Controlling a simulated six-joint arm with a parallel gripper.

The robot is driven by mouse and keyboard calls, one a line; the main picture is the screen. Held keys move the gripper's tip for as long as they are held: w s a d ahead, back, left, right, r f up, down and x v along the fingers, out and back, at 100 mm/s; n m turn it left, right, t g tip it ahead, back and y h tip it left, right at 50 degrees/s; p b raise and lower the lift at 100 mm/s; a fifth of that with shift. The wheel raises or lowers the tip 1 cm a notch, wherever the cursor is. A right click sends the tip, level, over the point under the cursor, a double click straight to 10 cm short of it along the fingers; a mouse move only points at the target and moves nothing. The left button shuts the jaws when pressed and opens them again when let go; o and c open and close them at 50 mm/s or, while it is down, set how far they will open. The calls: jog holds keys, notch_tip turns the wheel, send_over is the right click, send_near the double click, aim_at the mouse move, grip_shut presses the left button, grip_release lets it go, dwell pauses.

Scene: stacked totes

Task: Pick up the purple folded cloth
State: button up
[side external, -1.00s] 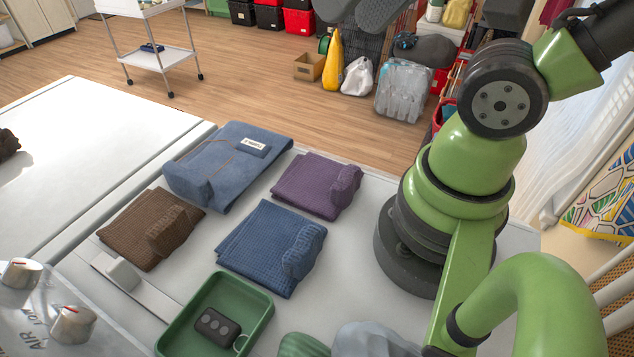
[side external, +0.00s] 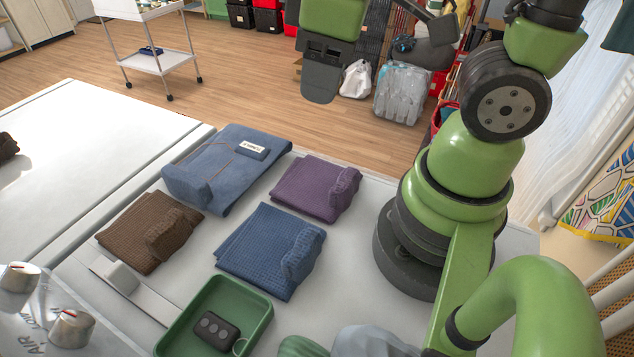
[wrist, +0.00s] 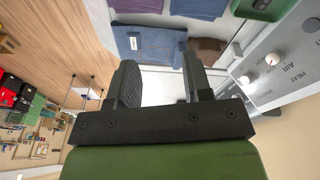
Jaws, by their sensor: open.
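The purple folded cloth (side external: 312,190) lies flat on the light table top at its far right side, with a thick rolled fold along its right edge. In the wrist view, part of the purple cloth (wrist: 142,6) shows at the top edge. My gripper (side external: 320,88) hangs in the air high above and beyond the cloth, not touching it. In the wrist view, my gripper (wrist: 161,72) has its two dark fingers apart with nothing between them.
A blue waffle cloth (side external: 262,245), a brown cloth (side external: 140,235) and a large blue folded garment with a white label (side external: 215,165) lie around the purple one. A green tray (side external: 255,325) holds a dark fob. My arm's base stands close right of the purple cloth.

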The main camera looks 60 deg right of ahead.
aim_at(340, 188)
jog(key=shift+s+d+f+n+g+h, duration=0.2)
jog(key=shift+d+f+n+g+h, duration=0.4)
jog(key=shift+f+n, duration=1.95)
jog(key=shift+s+d+f+n+g+h, duration=0.15)
jog(key=shift+d+f+n+g+h, duration=0.55)
jog(key=shift+f, duration=3.5)
jog(key=shift+s+d+f+n+g+h, duration=0.3)
jog(key=shift+f+n+g+h, duration=0.4)
jog(key=shift+f+n, duration=1.95)
jog(key=shift+w+f+m, duration=0.1)
jog(key=shift+f+m, duration=0.5)
jog(key=shift+f, duration=0.1)
grip_shut()
